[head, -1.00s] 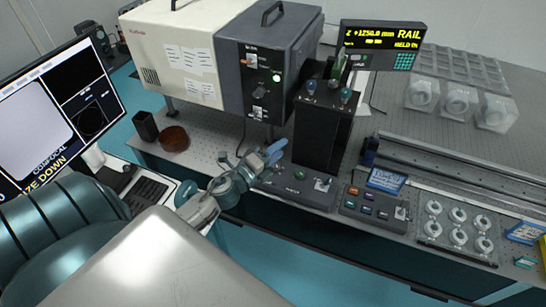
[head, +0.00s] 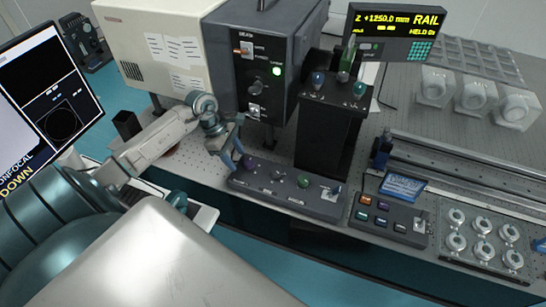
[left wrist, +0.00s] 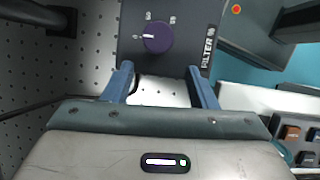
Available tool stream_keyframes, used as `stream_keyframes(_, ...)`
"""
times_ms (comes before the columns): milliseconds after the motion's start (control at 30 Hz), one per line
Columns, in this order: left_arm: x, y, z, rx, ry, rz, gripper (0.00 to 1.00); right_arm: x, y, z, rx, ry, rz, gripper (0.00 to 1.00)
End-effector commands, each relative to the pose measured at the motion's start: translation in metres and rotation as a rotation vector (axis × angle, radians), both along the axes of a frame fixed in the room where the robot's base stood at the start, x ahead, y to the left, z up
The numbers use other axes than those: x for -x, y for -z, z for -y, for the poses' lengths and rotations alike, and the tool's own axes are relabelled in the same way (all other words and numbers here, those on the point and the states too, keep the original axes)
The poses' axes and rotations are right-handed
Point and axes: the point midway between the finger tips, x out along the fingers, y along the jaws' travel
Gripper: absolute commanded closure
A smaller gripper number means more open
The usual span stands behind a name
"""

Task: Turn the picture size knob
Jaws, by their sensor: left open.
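A dark control panel (head: 262,188) lies along the front edge of the optical table. It carries a purple knob (head: 249,162), a grey knob (head: 279,175), a green knob (head: 304,181) and a switch at its right end. Their labels are too small to read in the head view. My left gripper (head: 236,148) is open and empty, pointing down at the panel's left end. In the left wrist view the purple knob (left wrist: 157,37) sits beyond the fingertips (left wrist: 161,80), apart from them, with the word FILTER beside it. My right gripper is out of view.
A monitor (head: 45,90) stands at the left, reading CONFOCAL and DOWN. A grey instrument box (head: 262,55) and a black stand (head: 328,135) rise behind the panel. A button box (head: 390,212) and a tray of round mounts (head: 488,240) lie to the right.

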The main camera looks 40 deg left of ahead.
Motion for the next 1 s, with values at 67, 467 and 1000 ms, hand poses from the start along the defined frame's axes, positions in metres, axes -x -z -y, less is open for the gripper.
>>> stream_keyframes(67, -0.001, -0.002, 0.004, 0.002, 0.001, 0.000, 0.48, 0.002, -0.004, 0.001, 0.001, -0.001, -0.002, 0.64)
stream_keyframes(467, -0.017, -0.006, 0.056, 0.009, 0.000, 0.001, 0.48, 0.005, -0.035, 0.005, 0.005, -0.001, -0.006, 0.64)
stream_keyframes(1000, -0.036, 0.001, 0.117, 0.005, -0.002, -0.004, 0.48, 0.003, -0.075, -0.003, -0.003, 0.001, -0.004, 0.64)
